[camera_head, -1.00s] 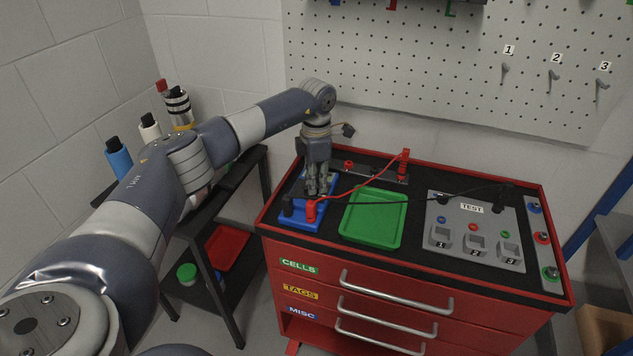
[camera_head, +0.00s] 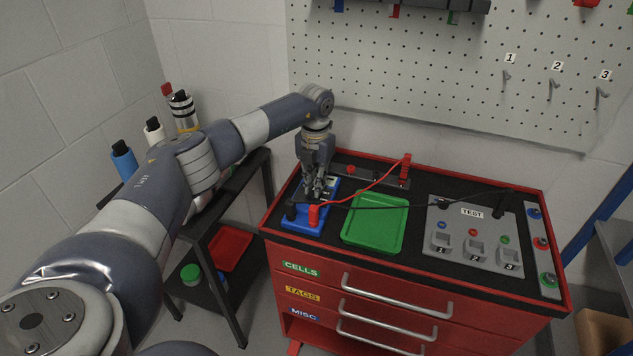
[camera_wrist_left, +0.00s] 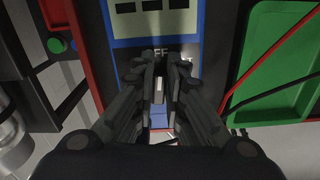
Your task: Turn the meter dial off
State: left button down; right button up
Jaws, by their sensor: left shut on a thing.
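The blue meter (camera_head: 303,219) lies on the black top of the red cabinet, left of the green tray. Its face with dark display segments shows at the top of the left wrist view (camera_wrist_left: 155,22). My left gripper (camera_head: 314,193) points down over the meter's middle. In the left wrist view its fingers (camera_wrist_left: 158,92) are closed around a small pale-marked dial (camera_wrist_left: 158,86), just below printed letters, of which "FF" is readable. The fingers hide most of the dial, so its exact setting cannot be read. My right gripper is not in view.
Red plug (camera_head: 314,215) and black plug (camera_head: 291,211) stand at the meter's front, with leads running right. The green tray (camera_head: 376,247) is empty. A grey TEST panel (camera_head: 470,262) is at the right. A dark shelf (camera_head: 228,212) stands left.

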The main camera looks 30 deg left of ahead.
pick_arm(q)
jog(key=shift+a+n, duration=0.1)
jog(key=shift+n, duration=0.8)
jog(key=c, duration=1.6)
grip_release()
jog(key=shift+c, duration=0.2)
notch_tip(320, 180, up, 12)
